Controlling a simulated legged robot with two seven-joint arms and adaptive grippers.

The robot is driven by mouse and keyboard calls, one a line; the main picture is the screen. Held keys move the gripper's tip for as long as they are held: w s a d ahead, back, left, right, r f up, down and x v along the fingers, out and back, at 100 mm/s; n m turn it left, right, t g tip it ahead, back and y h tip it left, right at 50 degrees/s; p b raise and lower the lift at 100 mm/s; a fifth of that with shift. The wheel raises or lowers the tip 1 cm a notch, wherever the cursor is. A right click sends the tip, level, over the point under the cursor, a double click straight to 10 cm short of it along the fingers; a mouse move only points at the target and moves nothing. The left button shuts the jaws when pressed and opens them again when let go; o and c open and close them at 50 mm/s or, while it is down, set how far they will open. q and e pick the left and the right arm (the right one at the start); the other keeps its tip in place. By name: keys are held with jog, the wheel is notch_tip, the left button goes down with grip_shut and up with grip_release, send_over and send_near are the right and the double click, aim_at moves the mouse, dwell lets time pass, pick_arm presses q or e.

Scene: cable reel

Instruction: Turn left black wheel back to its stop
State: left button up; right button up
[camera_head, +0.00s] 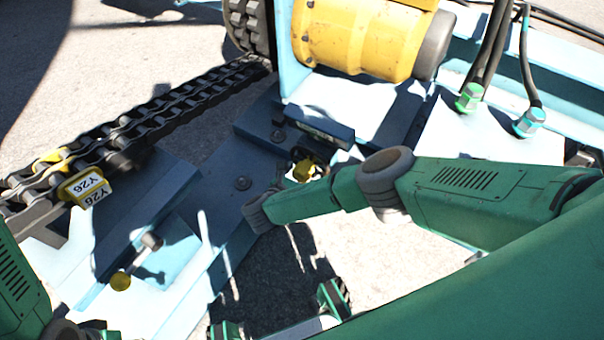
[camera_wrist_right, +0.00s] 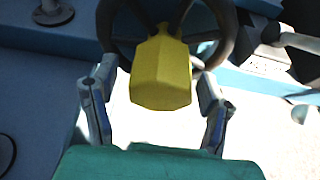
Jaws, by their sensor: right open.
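A black spoked wheel (camera_wrist_right: 226,38) with a yellow block-shaped part (camera_wrist_right: 160,72) at its middle fills the top centre of the right wrist view. In the head view the yellow part (camera_head: 303,171) shows just above my right arm, with a bit of the dark wheel beside it. My right gripper (camera_wrist_right: 157,80) is open, with one finger on each side of the yellow part, below the wheel's rim. I cannot tell whether the fingers touch the wheel.
A yellow drum (camera_head: 365,40) stands above the wheel on the light blue frame. A dark chain (camera_head: 150,120) with a yellow Y26 tag (camera_head: 84,187) runs at the left. Hoses with green and blue fittings (camera_head: 469,98) are upper right.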

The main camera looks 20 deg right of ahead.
grip_shut()
jog(key=n+g+h+b, duration=0.1)
jog(key=n+b, duration=0.1)
jog(key=shift+n, duration=0.3)
jog(key=shift+r+n+g+h+b, duration=0.1)
jog(key=shift+n+g+h+b, duration=0.2)
jog(key=shift+n+h+b, duration=0.15)
jog(key=shift+n+g+h, duration=0.25)
jog(key=shift+n+g, duration=0.05)
jog(key=shift+n, duration=0.35)
jog(key=shift+w, duration=0.1)
